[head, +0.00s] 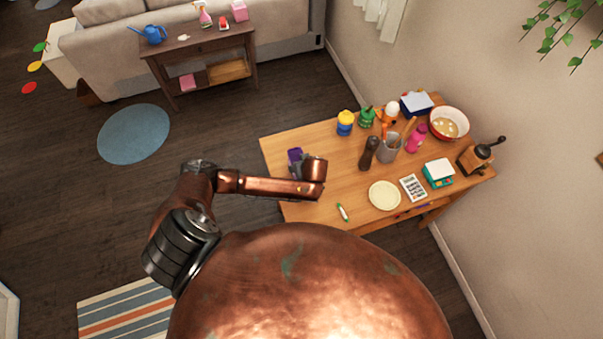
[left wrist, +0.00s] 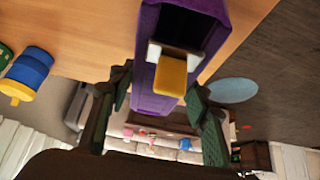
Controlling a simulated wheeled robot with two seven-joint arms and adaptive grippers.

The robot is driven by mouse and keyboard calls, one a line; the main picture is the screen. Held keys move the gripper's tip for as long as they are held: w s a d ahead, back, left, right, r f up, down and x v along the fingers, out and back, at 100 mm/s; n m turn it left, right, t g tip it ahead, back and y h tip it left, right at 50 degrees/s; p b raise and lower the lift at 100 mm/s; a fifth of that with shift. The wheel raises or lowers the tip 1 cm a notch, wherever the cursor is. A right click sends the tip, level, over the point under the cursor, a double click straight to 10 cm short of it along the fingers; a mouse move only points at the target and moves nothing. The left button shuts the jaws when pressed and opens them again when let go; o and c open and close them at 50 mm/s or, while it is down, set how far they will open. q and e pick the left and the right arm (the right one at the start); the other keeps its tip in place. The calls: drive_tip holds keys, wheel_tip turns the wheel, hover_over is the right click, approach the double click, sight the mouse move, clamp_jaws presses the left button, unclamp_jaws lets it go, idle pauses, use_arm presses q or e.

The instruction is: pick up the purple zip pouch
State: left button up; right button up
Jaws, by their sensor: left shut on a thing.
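The purple zip pouch (head: 294,155) is at the left end of the wooden table in the head view, partly hidden by my left gripper (head: 299,169). In the left wrist view the pouch (left wrist: 146,82) is purple with a dark recess and a yellow and white piece on it. It lies between the two green-padded fingers of my left gripper (left wrist: 163,102), which is shut on it. I cannot tell whether the pouch touches the tabletop. My right gripper is not in view.
The tabletop around the marker is mostly clear.

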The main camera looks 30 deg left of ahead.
use_arm(q)
drive_tip(key=c, duration=0.7)
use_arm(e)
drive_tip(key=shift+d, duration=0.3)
use_arm(q)
drive_tip(key=shift+o, duration=0.2)
drive_tip(key=shift+r, duration=0.15)
